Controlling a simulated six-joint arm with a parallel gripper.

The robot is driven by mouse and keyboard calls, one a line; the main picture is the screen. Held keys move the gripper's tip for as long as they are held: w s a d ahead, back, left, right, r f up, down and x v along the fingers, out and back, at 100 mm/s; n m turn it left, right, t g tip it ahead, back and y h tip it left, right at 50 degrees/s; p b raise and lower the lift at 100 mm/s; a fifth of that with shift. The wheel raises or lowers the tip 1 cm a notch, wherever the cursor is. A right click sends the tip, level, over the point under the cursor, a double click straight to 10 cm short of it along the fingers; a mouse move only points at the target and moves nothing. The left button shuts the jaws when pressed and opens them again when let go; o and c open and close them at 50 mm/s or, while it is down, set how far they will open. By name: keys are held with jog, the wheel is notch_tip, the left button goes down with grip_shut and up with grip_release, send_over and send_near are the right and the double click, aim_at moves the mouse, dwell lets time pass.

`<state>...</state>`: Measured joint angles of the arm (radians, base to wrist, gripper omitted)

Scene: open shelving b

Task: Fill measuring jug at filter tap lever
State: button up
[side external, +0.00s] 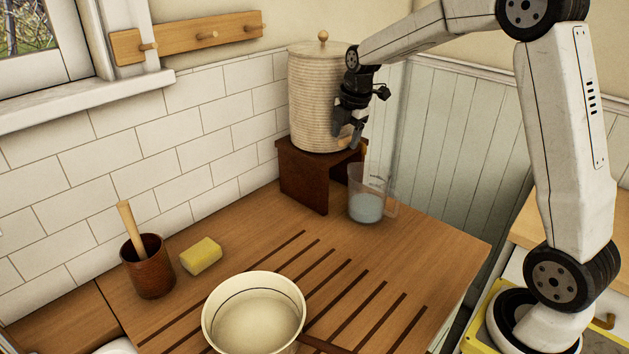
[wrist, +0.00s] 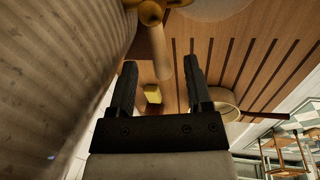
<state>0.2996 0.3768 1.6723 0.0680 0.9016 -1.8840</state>
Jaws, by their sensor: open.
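The clear measuring jug (side external: 369,184) stands upright on the worktop in front of the brown stand, with bluish water in its lower part. The ribbed beige filter (side external: 322,95) sits on the stand and also fills the left of the wrist view (wrist: 60,70). Its wooden tap lever (wrist: 161,62) shows between my fingertips in the wrist view. In the side view the tap is partly hidden behind my gripper (side external: 347,130). My gripper (wrist: 160,68) is open, its fingers on either side of the lever; contact cannot be told.
The brown stand (side external: 302,180) is under the filter. A cream pan (side external: 252,312), a yellow sponge (side external: 201,256) and a brown pot with a wooden handle (side external: 148,268) are on the worktop. A tiled wall is behind and a panelled wall to the right. Grooved worktop lies clear between jug and pan.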

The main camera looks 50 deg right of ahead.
notch_tip(320, 180, up, 8)
jog(key=s, duration=0.1)
jog(key=shift+s+f, duration=0.15)
jog(key=shift+s, duration=0.15)
dwell(0.3)
jog(key=shift+f, duration=0.1)
jog(key=s+a+f+m, duration=1.3)
jog(key=s+f+m, duration=0.4)
jog(key=s+f, duration=0.1)
jog(key=shift+a+m, duration=0.35)
jog(key=shift+m, duration=0.05)
